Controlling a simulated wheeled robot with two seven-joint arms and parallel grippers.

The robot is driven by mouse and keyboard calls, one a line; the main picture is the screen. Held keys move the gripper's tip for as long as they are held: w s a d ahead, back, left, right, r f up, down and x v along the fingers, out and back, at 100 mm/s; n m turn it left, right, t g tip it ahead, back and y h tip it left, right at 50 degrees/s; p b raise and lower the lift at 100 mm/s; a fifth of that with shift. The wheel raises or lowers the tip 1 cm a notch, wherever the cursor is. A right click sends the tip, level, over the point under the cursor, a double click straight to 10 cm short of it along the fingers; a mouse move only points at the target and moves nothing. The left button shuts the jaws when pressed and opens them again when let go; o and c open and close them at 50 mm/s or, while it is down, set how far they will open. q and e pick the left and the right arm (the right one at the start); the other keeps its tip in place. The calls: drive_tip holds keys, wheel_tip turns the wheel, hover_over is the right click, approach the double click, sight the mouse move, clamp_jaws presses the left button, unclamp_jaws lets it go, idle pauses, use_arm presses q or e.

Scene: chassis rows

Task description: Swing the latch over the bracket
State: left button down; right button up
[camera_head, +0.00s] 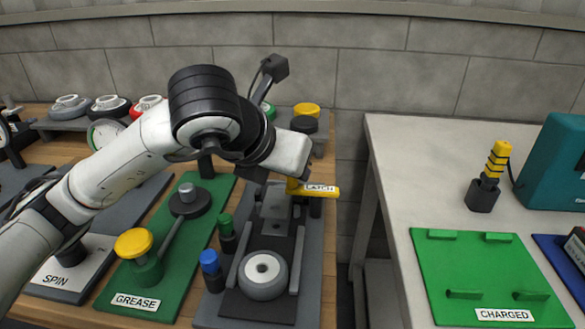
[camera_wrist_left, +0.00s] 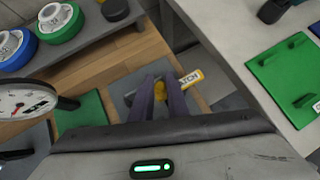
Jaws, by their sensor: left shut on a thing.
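The yellow latch (camera_head: 322,190) with a LATCH label is on the dark grey chassis plate (camera_head: 212,309), and its labelled end points right. It also shows in the wrist view (camera_wrist_left: 191,77). My left gripper (camera_head: 283,183) reaches over the plate from the left. In the wrist view its two fingers (camera_wrist_left: 163,95) close around the yellow part of the latch. A grey upright piece (camera_head: 274,203), possibly the bracket, stands just below the gripper, partly hidden by it. My right gripper does not show.
A grey roller (camera_head: 263,274) sits between two rails at the plate's front. Blue (camera_head: 210,263) and green (camera_head: 227,228) capped posts stand left of it. The green GREASE plate (camera_head: 112,284) lies further left. A gap separates the bench from the right table (camera_head: 397,180).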

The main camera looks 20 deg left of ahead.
use_arm(q)
drive_tip(key=c, duration=1.7)
unclamp_jaws()
drive_tip(key=p+v, duration=0.1)
drive_tip(key=v, duration=0.9)
drive_tip(key=shift+s+r, duration=0.1)
drive_tip(key=shift+r, duration=0.05)
drive_tip(key=shift+s, duration=0.1)
